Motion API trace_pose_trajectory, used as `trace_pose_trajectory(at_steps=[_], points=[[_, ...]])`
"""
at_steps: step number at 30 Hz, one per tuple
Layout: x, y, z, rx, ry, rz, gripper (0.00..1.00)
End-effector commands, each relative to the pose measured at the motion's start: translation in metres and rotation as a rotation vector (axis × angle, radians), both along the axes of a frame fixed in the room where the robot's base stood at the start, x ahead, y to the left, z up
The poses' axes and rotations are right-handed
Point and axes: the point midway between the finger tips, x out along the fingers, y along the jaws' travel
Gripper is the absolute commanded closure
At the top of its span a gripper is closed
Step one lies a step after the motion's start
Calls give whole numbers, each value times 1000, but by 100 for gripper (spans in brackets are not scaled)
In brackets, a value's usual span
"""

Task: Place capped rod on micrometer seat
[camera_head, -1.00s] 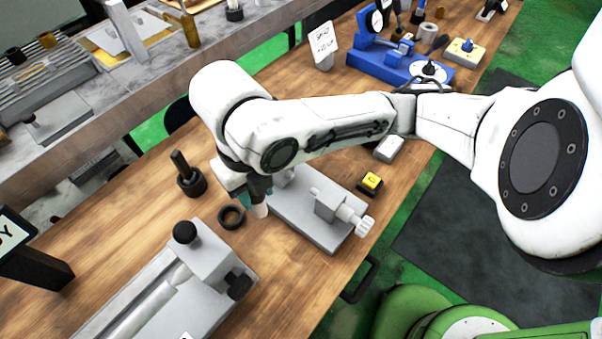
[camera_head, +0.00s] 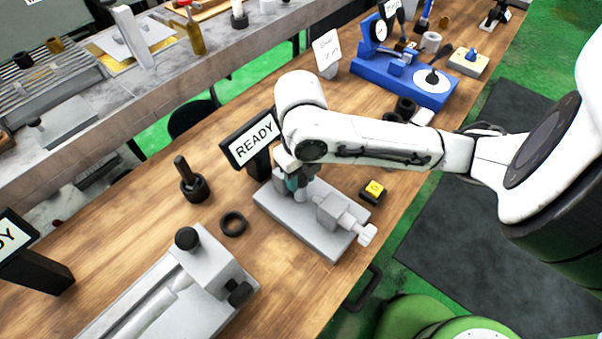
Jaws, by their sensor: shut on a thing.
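The micrometer seat is a grey base plate (camera_head: 290,217) on the wooden bench, with a block and a pale thimble (camera_head: 366,234) at its right end. My gripper (camera_head: 296,186) points down over the rear left part of this plate. It is shut on a pale rod (camera_head: 300,196), of which only a short lower end shows below the teal fingers. The rest of the rod, any cap on it and its exact gap to the seat are hidden by the gripper and arm.
A READY sign (camera_head: 253,142) stands just behind the seat. A black ring (camera_head: 233,223), a black post on a round base (camera_head: 191,182) and a grey fixture (camera_head: 208,263) lie left. A yellow-topped button box (camera_head: 373,191) is right. A blue gauge stand (camera_head: 405,80) is farther back.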

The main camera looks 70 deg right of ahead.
Motion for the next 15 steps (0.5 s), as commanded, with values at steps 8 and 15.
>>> trace_pose_trajectory(at_steps=[8, 15], points=[[0, -2, -1, -1, -3, 2, 100], [0, -2, -4, -1, 0, 1, 57]])
